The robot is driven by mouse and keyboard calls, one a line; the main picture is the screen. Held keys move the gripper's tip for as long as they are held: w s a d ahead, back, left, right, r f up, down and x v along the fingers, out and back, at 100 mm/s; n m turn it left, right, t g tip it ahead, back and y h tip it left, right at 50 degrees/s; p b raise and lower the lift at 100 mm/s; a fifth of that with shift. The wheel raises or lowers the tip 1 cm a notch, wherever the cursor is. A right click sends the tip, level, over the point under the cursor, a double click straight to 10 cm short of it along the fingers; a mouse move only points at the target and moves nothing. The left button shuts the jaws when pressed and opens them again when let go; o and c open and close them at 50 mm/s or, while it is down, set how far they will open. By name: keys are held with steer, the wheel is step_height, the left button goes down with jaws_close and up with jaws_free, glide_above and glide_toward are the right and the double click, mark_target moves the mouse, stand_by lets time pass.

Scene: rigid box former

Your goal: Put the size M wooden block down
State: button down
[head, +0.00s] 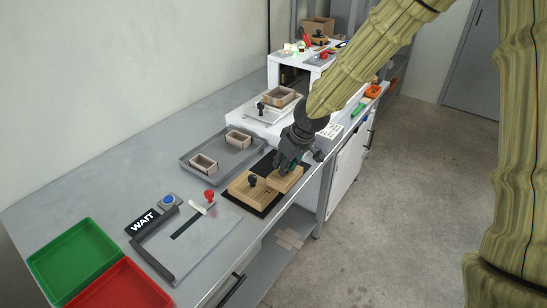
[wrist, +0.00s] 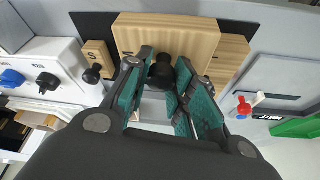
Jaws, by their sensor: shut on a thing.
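The size M wooden block (head: 287,180) is light wood with a black knob. My gripper (head: 286,162) is above it in the head view and partly hides it. In the wrist view the teal-padded fingers of my gripper (wrist: 162,90) are closed around the knob of the block (wrist: 170,35). Another wooden block (head: 246,191) with a black knob stands beside it, to the left in the head view. The held block partly covers that block (wrist: 232,55) in the wrist view. I cannot tell whether the held block touches the dark mat (head: 262,166) under it.
A small block marked S (wrist: 95,52) stands beside the held block. A grey tray (head: 184,160) with two small wooden frames lies behind. A WAIT sign (head: 143,222), a blue button (head: 168,200), a green tray (head: 75,255) and a red tray (head: 120,288) are to the left.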

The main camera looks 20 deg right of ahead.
steer(key=shift+w+a+f+p, duration=0.15)
steer(key=shift+w+f+p, duration=0.4)
steer(key=shift+w, duration=0.9)
steer(key=shift+w+a+f+p, duration=0.2)
steer(key=shift+w+f, duration=0.65)
steer(key=shift+w, duration=0.6)
steer(key=shift+w+a+f+p, duration=0.1)
steer(key=shift+w+f+p, duration=0.45)
steer(key=shift+w, duration=0.9)
steer(key=shift+f, duration=0.3)
steer(key=c, duration=1.2)
jaws_free()
steer(key=shift+c, duration=0.2)
steer(key=shift+r, duration=0.1)
steer(key=shift+s+d+r, duration=0.1)
steer(key=shift+r, duration=0.4)
steer(key=b+v, duration=0.1)
steer(key=v, duration=1)
steer(key=shift+s, duration=0.15)
